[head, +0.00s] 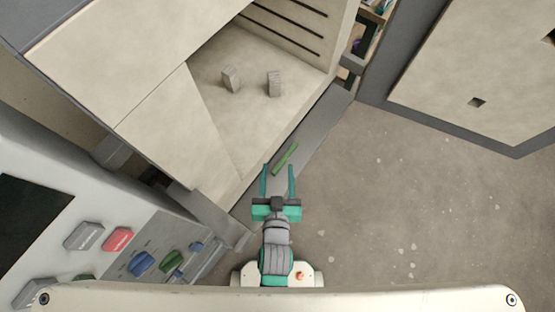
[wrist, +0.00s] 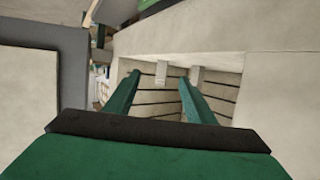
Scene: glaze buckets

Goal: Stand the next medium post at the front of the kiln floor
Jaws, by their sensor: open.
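Two grey posts stand on the pale kiln floor (head: 248,62): the left post (head: 231,79) and the right post (head: 274,84). I cannot tell their size class. They also show in the wrist view, as the left post (wrist: 161,72) and the right post (wrist: 196,75), near the top of the kiln opening. My gripper (head: 278,168) is open, with nothing between its fingers. It is in front of the kiln, over the grey front ledge, below the posts in the head view. In the wrist view the open fingers (wrist: 160,80) point into the kiln.
The kiln's grooved wall (head: 290,25) bounds the floor. A panel with coloured pieces, including a red one (head: 117,239), is at lower left. Open concrete floor (head: 400,210) lies to the right.

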